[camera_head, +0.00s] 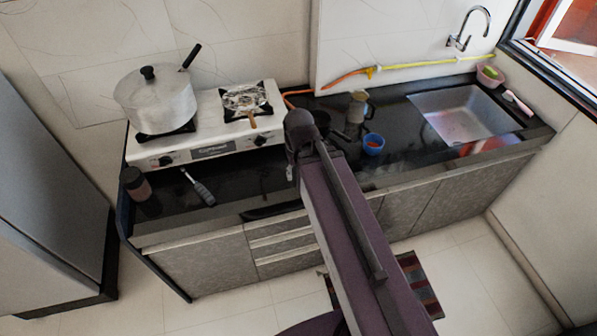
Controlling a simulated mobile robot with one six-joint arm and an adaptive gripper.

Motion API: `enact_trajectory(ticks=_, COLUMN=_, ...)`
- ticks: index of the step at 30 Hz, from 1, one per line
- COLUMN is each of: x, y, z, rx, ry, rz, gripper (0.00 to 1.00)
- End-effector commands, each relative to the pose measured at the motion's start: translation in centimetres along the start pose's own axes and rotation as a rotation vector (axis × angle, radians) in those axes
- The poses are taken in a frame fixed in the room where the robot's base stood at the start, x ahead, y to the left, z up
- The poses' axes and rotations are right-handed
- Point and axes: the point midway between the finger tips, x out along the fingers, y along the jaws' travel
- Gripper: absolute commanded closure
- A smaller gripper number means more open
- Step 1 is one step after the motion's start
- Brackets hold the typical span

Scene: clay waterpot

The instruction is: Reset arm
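My arm rises from the bottom of the head view and reaches toward the counter (252,216), ending in a dark rounded joint over the counter's middle. My gripper cannot be made out; the arm hides whatever lies behind and below that joint. No held object shows.
A white stove (212,140) bears a lidded silver pot (156,101) at left. A blue cup (373,144) and a moka-like pot (356,108) stand right of my arm. A sink (462,112) lies further right. A dark jar (135,184) and a utensil (201,190) lie near the front edge.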

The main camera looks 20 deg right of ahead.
Motion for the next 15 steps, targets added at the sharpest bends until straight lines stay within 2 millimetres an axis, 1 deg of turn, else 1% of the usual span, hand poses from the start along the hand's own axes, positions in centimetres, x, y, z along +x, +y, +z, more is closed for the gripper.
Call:
enact_trajectory(ticks=9, x=0.1, y=0.0, z=-0.1, rx=0.0, ry=0.0, rz=0.0, gripper=0.41)
enact_trajectory(ticks=15, x=1.7, y=0.0, z=-0.1, rx=0.0, ry=0.001, rz=0.0, gripper=0.41)
